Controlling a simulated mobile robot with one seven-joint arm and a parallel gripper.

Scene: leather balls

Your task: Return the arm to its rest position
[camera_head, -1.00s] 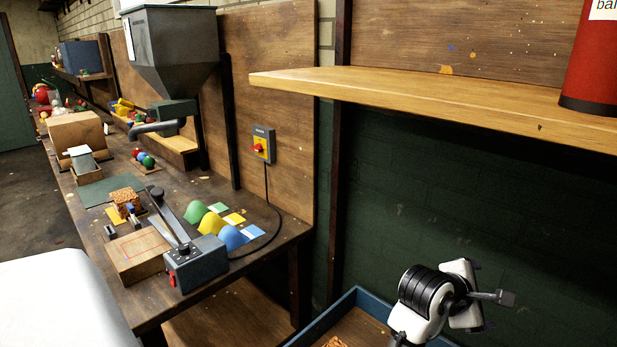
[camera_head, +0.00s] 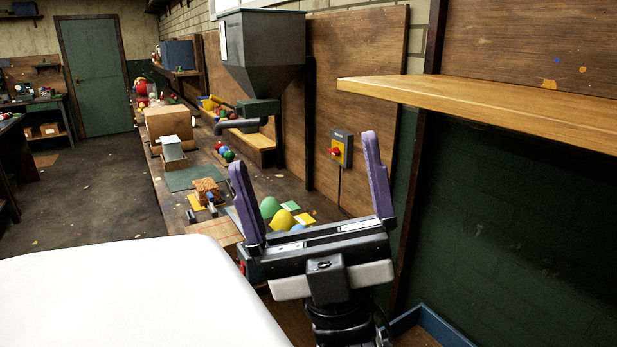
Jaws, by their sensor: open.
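My gripper (camera_head: 306,176) is in the middle of the head view, at the end of my raised arm. Its two purple fingers point up and stand wide apart, with nothing between them. It appears in front of the workbench and hides part of the bench's near end. The arm comes up from the bottom edge of the picture, and most of its links are out of view or hidden behind the gripper.
A wooden shelf (camera_head: 480,105) juts out at right. A blue-edged bin (camera_head: 440,328) is below. Open floor (camera_head: 90,200) lies left.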

